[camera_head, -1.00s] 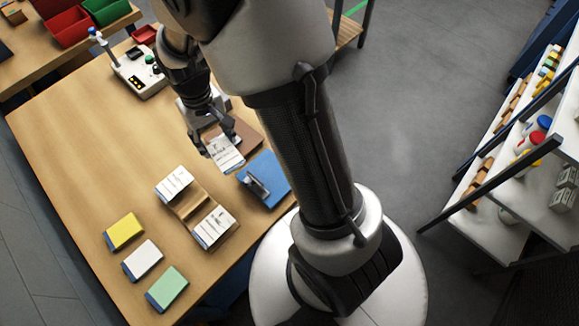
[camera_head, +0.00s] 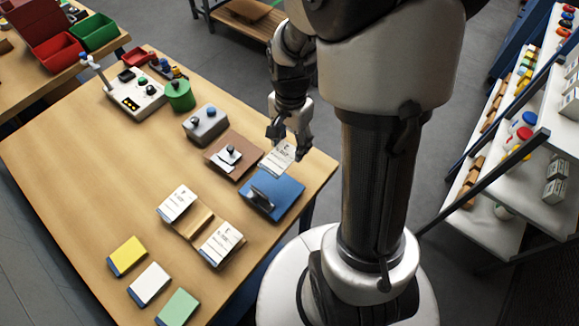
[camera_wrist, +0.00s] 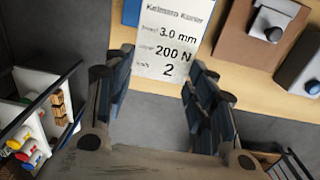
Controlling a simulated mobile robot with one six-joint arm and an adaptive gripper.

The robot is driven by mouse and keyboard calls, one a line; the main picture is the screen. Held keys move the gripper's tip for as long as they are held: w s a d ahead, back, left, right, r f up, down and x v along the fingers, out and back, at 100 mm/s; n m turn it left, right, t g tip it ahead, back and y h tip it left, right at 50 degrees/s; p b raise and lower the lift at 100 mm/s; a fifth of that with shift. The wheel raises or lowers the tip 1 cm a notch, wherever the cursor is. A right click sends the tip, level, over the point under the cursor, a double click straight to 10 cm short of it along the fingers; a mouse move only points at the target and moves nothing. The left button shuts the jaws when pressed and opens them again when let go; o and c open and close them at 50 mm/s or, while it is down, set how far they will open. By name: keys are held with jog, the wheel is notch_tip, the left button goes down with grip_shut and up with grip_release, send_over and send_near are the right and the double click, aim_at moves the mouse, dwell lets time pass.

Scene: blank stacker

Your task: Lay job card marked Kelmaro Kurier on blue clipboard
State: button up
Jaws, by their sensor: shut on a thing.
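My gripper (camera_head: 288,141) is shut on a white job card (camera_head: 279,158), which shows in the wrist view (camera_wrist: 172,38) with "Kelmaro Kurier", "3.0 mm", "200 N" and "2" on it. The card hangs out from the fingers, apparently above the table near the blue clipboard's far edge. The blue clipboard (camera_head: 286,188) lies near the table's right edge, with a dark metal clip on its left part. In the wrist view only a strip of the blue clipboard (camera_wrist: 131,12) shows at the top, beside the card.
A wooden holder (camera_head: 189,226) bears two other white cards. Yellow, white and green pads lie at the front. The table's left half (camera_head: 90,170) is clear.

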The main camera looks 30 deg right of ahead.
notch_tip(320, 180, down, 10)
jog(key=b, duration=0.3)
jog(key=shift+f, duration=0.2)
jog(key=shift+r, duration=0.1)
jog(key=shift+s+f+b, duration=0.25)
jog(key=shift+f+b, duration=0.1)
jog(key=shift+f, duration=0.25)
jog(key=shift+c, duration=0.2)
jog(key=o, duration=0.6)
jog(key=shift+o, duration=0.9)
jog(key=shift+w+f, duration=0.1)
jog(key=shift+w, duration=0.1)
